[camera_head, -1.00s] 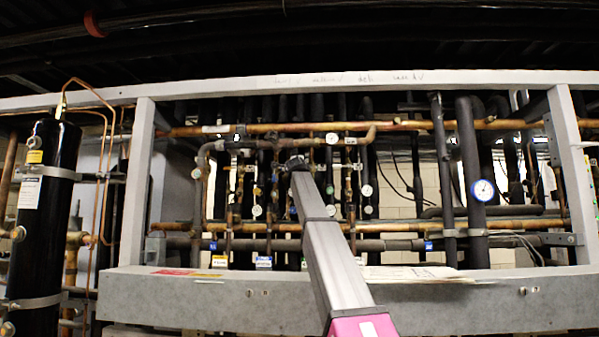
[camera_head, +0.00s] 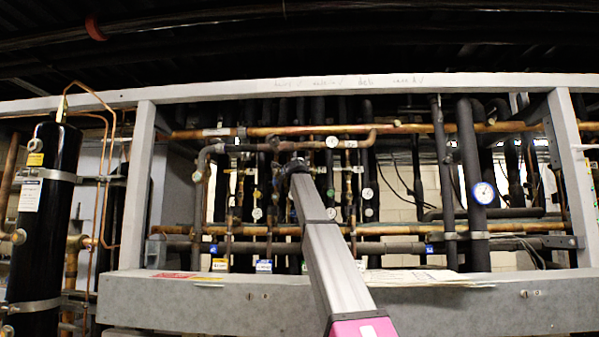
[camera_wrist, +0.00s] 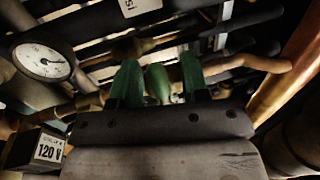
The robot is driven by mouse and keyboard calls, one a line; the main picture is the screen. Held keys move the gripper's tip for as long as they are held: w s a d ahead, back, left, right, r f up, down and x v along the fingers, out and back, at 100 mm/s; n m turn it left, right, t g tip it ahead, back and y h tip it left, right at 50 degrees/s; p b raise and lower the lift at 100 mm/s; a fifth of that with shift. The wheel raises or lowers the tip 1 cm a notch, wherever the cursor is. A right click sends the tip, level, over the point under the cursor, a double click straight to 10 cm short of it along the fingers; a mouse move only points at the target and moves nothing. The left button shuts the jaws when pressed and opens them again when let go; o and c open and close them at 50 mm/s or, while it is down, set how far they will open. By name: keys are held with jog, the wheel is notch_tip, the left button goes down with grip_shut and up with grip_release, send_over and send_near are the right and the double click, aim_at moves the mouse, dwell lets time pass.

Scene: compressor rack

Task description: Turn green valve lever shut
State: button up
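The green valve lever (camera_wrist: 157,82) shows in the wrist view as a short green piece between the two fingers of my gripper (camera_wrist: 160,84). The fingers also look green and stand apart on either side of it. A dark gap shows between lever and right finger; contact on the left cannot be told. A brass-coloured pipe fitting lies just behind. In the head view my gripper (camera_head: 296,163) is small and dark at the arm's end, among the rack's pipes. I cannot make out the lever there.
A round gauge (camera_wrist: 43,62) and a box labelled 120 V (camera_wrist: 48,150) are close at left in the wrist view. A copper pipe (camera_wrist: 290,75) runs at right. The rack's grey front beam (camera_head: 220,298) lies below my arm.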

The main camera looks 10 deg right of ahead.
jog(key=v, duration=1.1)
jog(key=shift+w, duration=0.1)
